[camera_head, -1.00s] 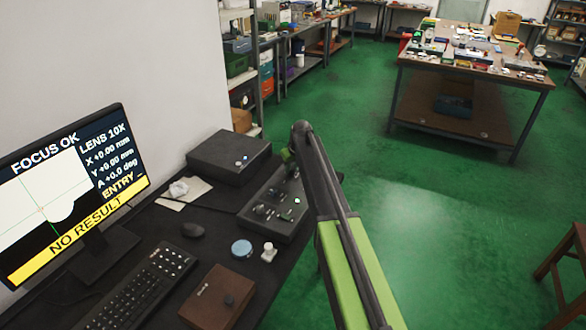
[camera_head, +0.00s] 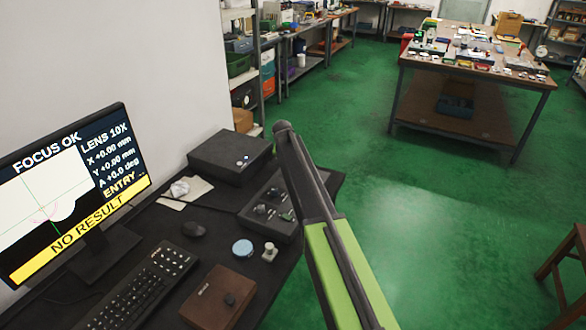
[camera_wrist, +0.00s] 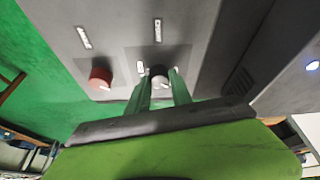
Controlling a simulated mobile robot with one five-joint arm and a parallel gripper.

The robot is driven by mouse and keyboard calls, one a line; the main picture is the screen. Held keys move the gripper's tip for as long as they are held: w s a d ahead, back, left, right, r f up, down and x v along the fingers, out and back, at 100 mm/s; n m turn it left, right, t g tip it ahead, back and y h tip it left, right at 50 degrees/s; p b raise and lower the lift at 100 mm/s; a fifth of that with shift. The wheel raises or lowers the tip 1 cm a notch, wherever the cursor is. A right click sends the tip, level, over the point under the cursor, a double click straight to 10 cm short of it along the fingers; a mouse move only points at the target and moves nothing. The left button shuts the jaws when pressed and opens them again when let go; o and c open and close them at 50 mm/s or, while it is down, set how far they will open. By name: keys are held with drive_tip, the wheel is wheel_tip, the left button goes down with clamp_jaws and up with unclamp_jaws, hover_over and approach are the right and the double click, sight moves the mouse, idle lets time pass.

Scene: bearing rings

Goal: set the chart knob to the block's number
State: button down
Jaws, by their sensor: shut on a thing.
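In the wrist view, my gripper (camera_wrist: 161,76) has its two green fingers on either side of a dark round knob (camera_wrist: 158,83) with a pale pointer mark, and it is shut on it. The knob sits on a grey control panel (camera_wrist: 195,25). A red knob (camera_wrist: 100,76) with a pale mark is to its left, apart from the fingers. In the head view, the control box (camera_head: 258,226) is partly behind my arm, which hides the gripper. I cannot make out the block or its number.
The monitor (camera_head: 75,190) reads FOCUS OK, LENS 10X, ENTRY with a dash, and NO RESULT. A black box (camera_head: 228,157), mouse (camera_head: 194,230), keyboard (camera_head: 140,290), blue disc (camera_head: 242,248), small white-topped piece (camera_head: 269,252) and brown box (camera_head: 217,298) are on the desk.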

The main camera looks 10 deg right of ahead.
drive_tip(key=shift+m, duration=0.6)
drive_tip(key=c, duration=1.1)
unclamp_jaws()
drive_tip(key=shift+h, duration=0.3)
drive_tip(key=shift+c, duration=0.2)
drive_tip(key=shift+r, duration=0.1)
drive_tip(key=shift+s+r+p, duration=0.1)
drive_tip(key=shift+r+p, duration=0.2)
drive_tip(key=shift+p, duration=0.1)
drive_tip(key=p+v, duration=1.5)
drive_tip(key=v, duration=0.1)
drive_tip(key=shift+r, duration=0.35)
